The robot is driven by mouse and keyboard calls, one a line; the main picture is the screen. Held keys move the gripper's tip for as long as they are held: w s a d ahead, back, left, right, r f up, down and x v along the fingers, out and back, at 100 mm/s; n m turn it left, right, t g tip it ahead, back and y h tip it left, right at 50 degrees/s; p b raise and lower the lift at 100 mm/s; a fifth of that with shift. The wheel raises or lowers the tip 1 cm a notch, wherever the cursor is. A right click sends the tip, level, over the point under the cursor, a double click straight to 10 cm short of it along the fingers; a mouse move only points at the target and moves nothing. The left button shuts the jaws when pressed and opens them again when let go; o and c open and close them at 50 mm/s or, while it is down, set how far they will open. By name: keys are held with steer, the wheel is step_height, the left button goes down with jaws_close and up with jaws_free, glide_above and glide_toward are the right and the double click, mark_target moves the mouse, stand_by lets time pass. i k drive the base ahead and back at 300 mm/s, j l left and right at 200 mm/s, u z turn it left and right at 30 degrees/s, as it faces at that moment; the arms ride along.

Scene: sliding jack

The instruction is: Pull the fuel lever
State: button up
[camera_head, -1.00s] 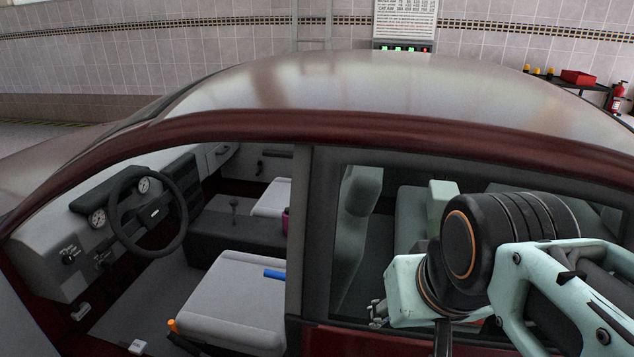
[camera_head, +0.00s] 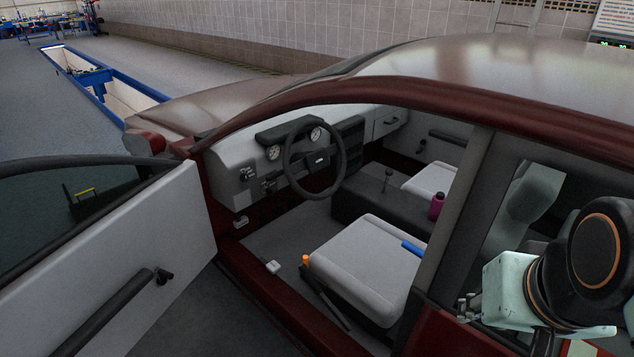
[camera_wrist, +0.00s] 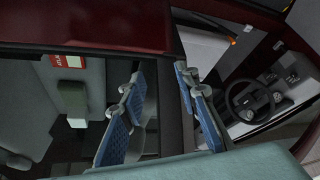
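The dark red car's open front doorway shows in the head view. A small white lever (camera_head: 273,267) sits on the sill floor beside the driver's seat, and another pale handle (camera_head: 240,221) sits low under the dashboard's left end. An orange-tipped black lever (camera_head: 306,261) lies along the seat's side. I cannot tell for sure which one is the fuel lever. My gripper (camera_wrist: 160,85) shows blue-padded fingers spread apart with nothing between them. It is outside the car by the rear door, away from these levers. In the head view only its edge (camera_head: 467,306) shows.
The open front door (camera_head: 130,250) stands out to the left. The door pillar (camera_head: 460,205) separates my arm from the front doorway. The steering wheel (camera_head: 315,160), driver's seat (camera_head: 365,265) and a pink bottle (camera_head: 436,206) are inside. Free floor (camera_head: 60,140) lies beyond the door.

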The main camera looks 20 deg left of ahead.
mark_target(272, 267)
steer(key=u, duration=1.15)
steer(key=i+j, duration=0.35)
steer(key=i, duration=0.15)
steer(key=i+j+u, duration=0.1)
steer(key=i+j, duration=0.55)
steer(key=i, duration=0.3)
steer(key=i+j+u, duration=0.1)
steer(key=i+j, duration=0.25)
steer(key=i, duration=0.15)
